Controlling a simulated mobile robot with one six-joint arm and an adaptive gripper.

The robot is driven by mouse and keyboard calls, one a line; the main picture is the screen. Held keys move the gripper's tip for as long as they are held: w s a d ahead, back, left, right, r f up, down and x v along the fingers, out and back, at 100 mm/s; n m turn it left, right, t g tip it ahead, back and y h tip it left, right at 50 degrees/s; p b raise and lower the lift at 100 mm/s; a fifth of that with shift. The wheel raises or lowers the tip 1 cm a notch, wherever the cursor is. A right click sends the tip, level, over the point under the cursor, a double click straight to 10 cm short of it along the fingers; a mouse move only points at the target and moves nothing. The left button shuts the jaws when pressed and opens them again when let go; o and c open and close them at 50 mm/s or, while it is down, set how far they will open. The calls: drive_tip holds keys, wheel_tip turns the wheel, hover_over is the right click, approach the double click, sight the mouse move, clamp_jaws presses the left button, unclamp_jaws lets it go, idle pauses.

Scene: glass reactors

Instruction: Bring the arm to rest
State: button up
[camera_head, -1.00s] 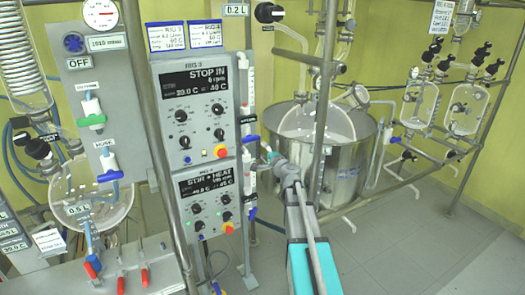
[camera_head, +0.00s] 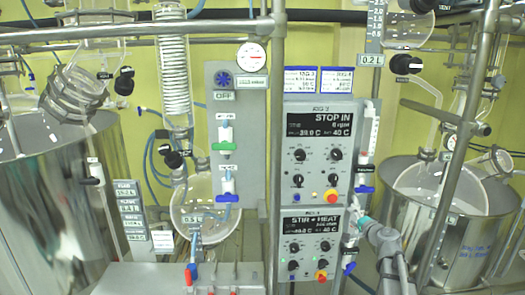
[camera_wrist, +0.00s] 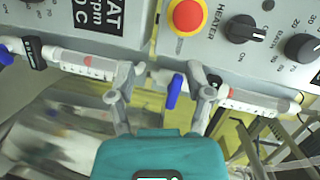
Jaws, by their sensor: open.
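My gripper (camera_wrist: 166,78) is open in the wrist view, its two grey fingers spread in front of its teal body. A blue valve handle (camera_wrist: 174,92) shows in the gap between the fingers; I cannot tell whether they touch it. A clear graduated tube (camera_wrist: 85,65) runs behind the fingers. In the head view my gripper (camera_head: 358,226) is small, beside the right edge of the lower control panel (camera_head: 308,238), which reads STIR + HEAT. My arm reaches it from the lower right, and the fingertips are hard to make out.
The upper panel (camera_head: 318,150) reads STOP IN. A metal post (camera_head: 458,140) and a steel bath (camera_head: 450,225) with glassware stand to the right. A large steel vessel (camera_head: 60,205) is at the left. A red button (camera_wrist: 187,15) shows in the wrist view.

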drive_tip(key=s+a+f+n+g+y, duration=0.1)
drive_tip(key=s+a+f+n+g, duration=0.4)
drive_tip(key=a, duration=0.3)
drive_tip(key=s+a+f+n+g, duration=0.4)
drive_tip(key=s+a+f, duration=0.1)
drive_tip(key=s+a, duration=0.25)
drive_tip(key=s+f+n+g+h, duration=0.1)
drive_tip(key=s+f+g+h, duration=0.1)
drive_tip(key=s, duration=0.5)
drive_tip(key=s+f+n+g+h, duration=0.2)
drive_tip(key=s+f+g+h, duration=0.1)
drive_tip(key=s, duration=0.4)
drive_tip(key=shift+s+a+f+g, duration=0.25)
drive_tip(key=shift+s+a+g, duration=0.15)
drive_tip(key=shift+g, duration=0.4)
drive_tip(key=shift+o, duration=0.2)
